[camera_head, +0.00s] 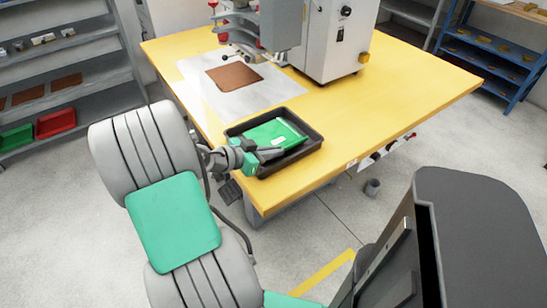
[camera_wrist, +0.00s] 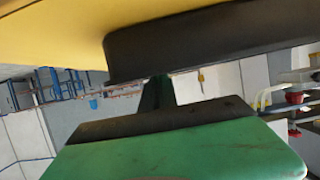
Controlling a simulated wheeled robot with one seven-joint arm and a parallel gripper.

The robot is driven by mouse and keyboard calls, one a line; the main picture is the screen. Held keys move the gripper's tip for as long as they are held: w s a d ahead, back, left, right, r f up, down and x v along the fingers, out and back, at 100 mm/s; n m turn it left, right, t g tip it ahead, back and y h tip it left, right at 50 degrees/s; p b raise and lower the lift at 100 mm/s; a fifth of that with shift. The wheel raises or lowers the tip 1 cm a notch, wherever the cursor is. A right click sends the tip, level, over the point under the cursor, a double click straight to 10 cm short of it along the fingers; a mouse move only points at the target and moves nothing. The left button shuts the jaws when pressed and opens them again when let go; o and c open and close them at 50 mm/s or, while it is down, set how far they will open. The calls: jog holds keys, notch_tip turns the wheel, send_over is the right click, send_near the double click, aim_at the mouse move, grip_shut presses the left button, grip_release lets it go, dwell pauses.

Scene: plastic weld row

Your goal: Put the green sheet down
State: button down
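The green sheet (camera_head: 272,131) lies in or just above the black tray (camera_head: 311,143) on the yellow table, with a small pale mark on it. My gripper (camera_head: 276,153) reaches over the tray's near-left side, its grey fingers at the sheet's near edge. I cannot tell whether they are shut on the sheet or only beside it. In the wrist view, the tray's dark wall (camera_wrist: 200,42) fills the upper part, close to my gripper. Green and dark surfaces fill the lower part; the fingertips are not clearly seen there.
The yellow table (camera_head: 420,88) holds a white machine (camera_head: 338,45) behind the tray. A brown sheet (camera_head: 234,76) lies on a pale mat (camera_head: 206,94). Grey shelves with red and green bins stand at left, and a blue shelf (camera_head: 490,58) at right.

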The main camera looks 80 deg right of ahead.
notch_tip(320, 180, down, 2)
jog(key=shift+w, duration=0.1)
jog(key=shift+f, duration=0.2)
jog(key=c, duration=1.9)
grip_release()
jog(key=shift+c, duration=0.2)
jog(key=shift+r, duration=0.2)
